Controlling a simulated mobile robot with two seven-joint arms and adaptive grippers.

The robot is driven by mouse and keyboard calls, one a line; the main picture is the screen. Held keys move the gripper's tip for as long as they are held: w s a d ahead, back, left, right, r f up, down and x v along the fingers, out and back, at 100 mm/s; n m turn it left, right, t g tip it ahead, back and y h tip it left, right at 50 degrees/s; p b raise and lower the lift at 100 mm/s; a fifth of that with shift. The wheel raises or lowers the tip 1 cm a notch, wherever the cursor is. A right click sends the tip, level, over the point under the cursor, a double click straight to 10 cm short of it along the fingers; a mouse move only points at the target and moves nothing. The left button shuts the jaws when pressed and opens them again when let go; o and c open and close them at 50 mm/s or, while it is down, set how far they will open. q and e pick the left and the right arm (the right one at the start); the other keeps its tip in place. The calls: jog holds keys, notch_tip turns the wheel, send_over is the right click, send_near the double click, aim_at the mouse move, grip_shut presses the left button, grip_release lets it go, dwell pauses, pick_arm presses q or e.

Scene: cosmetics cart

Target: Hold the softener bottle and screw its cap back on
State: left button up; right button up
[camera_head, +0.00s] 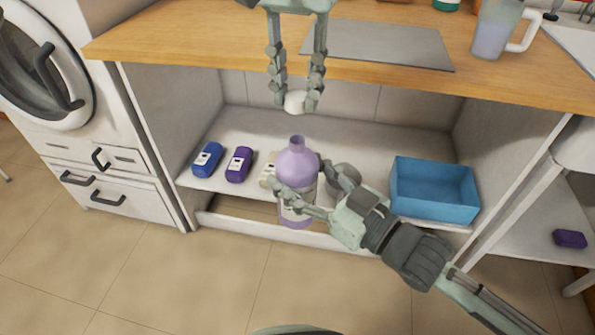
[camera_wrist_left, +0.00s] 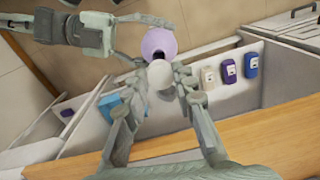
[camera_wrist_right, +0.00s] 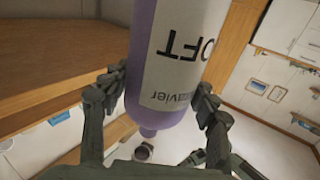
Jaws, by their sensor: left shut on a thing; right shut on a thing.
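The softener bottle (camera_head: 297,160) is purple with a white label and an uncapped neck. It stands roughly upright in front of the shelf. My right gripper (camera_head: 297,182) is shut around its body; the label shows between the fingers in the right wrist view (camera_wrist_right: 175,70). My left gripper (camera_head: 295,95) points down above the bottle and is shut on the white cap (camera_head: 294,103). The cap is apart from the neck, a little above it. In the left wrist view the cap (camera_wrist_left: 160,75) partly covers the bottle's dark opening (camera_wrist_left: 158,56).
A blue bin (camera_head: 435,190) stands on the shelf to the right. A blue pack (camera_head: 207,159) and a purple pack (camera_head: 239,164) lie on the left. A grey round object (camera_head: 344,178) sits behind my right gripper. The wooden counter (camera_head: 200,40) edge is close behind my left gripper.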

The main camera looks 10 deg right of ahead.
aim_at(297, 140)
dwell(0.4)
pick_arm(q)
jog(key=shift+f, duration=1.95)
jog(key=shift+s, duration=0.1)
jog(key=shift+f, duration=0.9)
jog(key=shift+f, duration=0.5)
jog(key=m, duration=0.6)
jog(key=shift+m, duration=0.4)
